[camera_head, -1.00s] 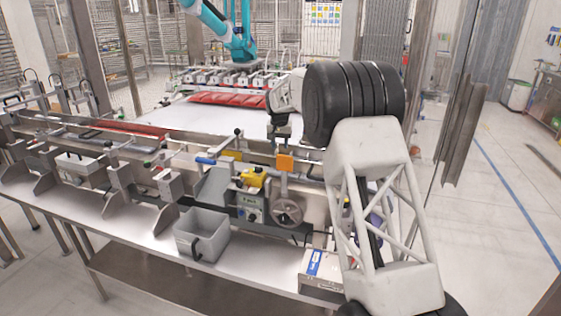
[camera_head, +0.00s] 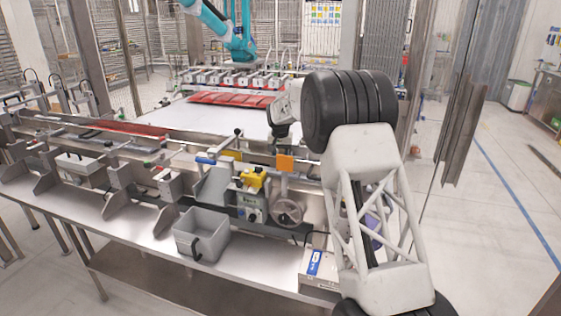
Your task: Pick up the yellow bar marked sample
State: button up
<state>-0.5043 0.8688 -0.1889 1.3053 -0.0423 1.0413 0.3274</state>
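No lettering "sample" can be read on anything in the head view. A bright yellow block (camera_head: 253,178) sits on top of a grey control box at the middle of the machine. A flatter, dull yellow piece (camera_head: 231,155) lies on the rail behind it, partly hidden. I cannot tell which, if either, is the marked bar. My gripper (camera_head: 281,130) is small and dark at the end of my arm, above and behind the rail, to the upper right of both yellow things and apart from them. Its fingers are too small to make out.
An orange block (camera_head: 285,162) stands on the rail below my gripper. A handwheel (camera_head: 287,211), a grey bin (camera_head: 201,234) and a blue-handled lever (camera_head: 206,161) are nearby. Red pieces (camera_head: 236,98) lie under the vacuum picker on a clear white bed (camera_head: 215,120).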

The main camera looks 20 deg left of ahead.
jog(key=shift+f, duration=0.7)
jog(key=c, duration=0.7)
jog(key=shift+o, duration=0.2)
notch_tip(320, 180, up, 10)
dwell(0.8)
